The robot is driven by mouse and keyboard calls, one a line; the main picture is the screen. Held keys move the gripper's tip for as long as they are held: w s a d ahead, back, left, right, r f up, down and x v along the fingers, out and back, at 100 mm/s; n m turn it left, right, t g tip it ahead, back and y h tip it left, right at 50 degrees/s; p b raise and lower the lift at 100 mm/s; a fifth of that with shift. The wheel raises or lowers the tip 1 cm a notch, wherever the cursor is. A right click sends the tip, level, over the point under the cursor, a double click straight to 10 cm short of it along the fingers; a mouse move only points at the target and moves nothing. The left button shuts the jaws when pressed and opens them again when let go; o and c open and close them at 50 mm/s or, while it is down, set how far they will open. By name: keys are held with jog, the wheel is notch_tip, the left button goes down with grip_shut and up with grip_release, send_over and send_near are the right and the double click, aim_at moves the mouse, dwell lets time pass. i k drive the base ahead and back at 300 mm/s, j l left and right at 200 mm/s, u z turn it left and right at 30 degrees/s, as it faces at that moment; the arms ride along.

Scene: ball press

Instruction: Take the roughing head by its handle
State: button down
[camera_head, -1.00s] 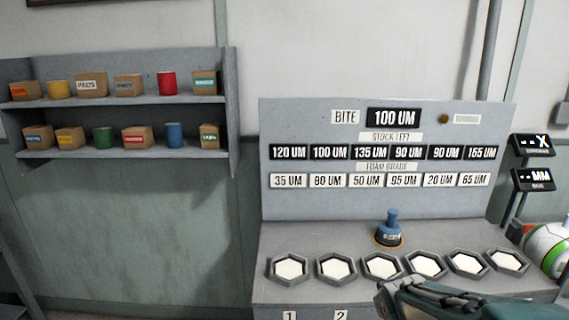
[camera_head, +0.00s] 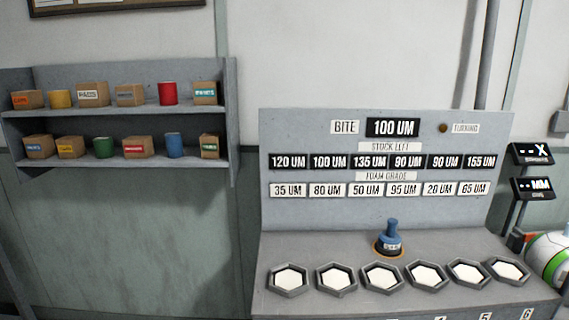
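The roughing head (camera_head: 390,240) is a blue, rounded tool with an upright knob handle and a label on its front. It stands upright on a round orange-rimmed spot on the grey bench (camera_head: 310,248), behind the row of hexagonal trays. My gripper is not in the picture now, so its state and its distance from the roughing head do not show.
Several hexagonal trays with white discs (camera_head: 336,279) line the bench front. The upright panel (camera_head: 300,215) behind shows labels, including BITE 100 UM. A shelf (camera_head: 120,110) with boxes and cans hangs left. Two small displays (camera_head: 533,188) and a white-green cylinder (camera_head: 550,255) stand right.

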aim_at(389, 241)
jog(key=i+l, duration=1.05)
jog(key=l, duration=0.1)
